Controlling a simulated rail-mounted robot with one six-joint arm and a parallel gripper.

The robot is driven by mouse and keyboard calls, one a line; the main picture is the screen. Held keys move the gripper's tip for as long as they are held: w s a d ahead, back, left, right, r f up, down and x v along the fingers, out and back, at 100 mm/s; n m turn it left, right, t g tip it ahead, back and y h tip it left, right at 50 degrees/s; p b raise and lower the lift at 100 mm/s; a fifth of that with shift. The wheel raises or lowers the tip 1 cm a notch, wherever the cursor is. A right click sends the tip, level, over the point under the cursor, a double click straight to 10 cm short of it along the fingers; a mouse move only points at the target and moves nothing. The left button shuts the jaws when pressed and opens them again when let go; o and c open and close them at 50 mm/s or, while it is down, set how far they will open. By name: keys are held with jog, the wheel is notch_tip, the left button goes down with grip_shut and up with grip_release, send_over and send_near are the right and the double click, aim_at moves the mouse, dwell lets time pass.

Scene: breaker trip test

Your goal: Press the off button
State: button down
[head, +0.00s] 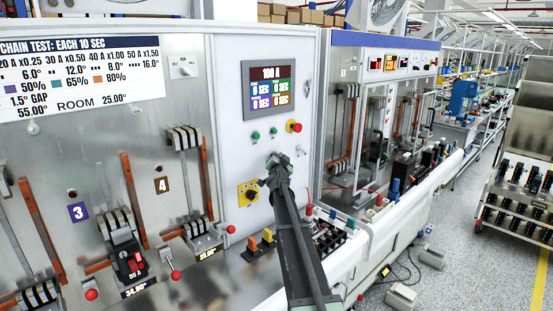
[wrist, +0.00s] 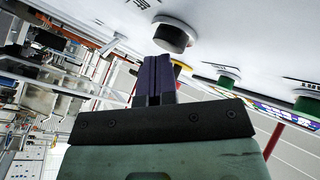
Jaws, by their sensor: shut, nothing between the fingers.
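The control panel (head: 225,110) carries two green buttons (head: 255,135), a red mushroom button (head: 294,127) and a yellow rotary switch (head: 248,193). My gripper (head: 274,160) is in front of the panel, just below the green buttons, and hides a part of it. In the wrist view the shut, empty fingers (wrist: 157,65) point toward a round black button (wrist: 174,36) on the white panel. The fingertips are close to it; I cannot tell whether they touch. Two green buttons (wrist: 226,78) show to the right. No label clearly reads as off.
A display (head: 270,88) is above the buttons. Breakers with orange bars (head: 130,185) stand at left on the test bench. A second bench (head: 385,110) and a rack (head: 520,170) are at right, with open floor between.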

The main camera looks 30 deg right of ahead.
dwell(0.5)
jog(key=shift+s+d, duration=0.15)
jog(key=shift+s, duration=0.65)
jog(key=s, duration=0.2)
jog(key=s+d, duration=0.1)
jog(key=s, duration=0.2)
dwell(0.6)
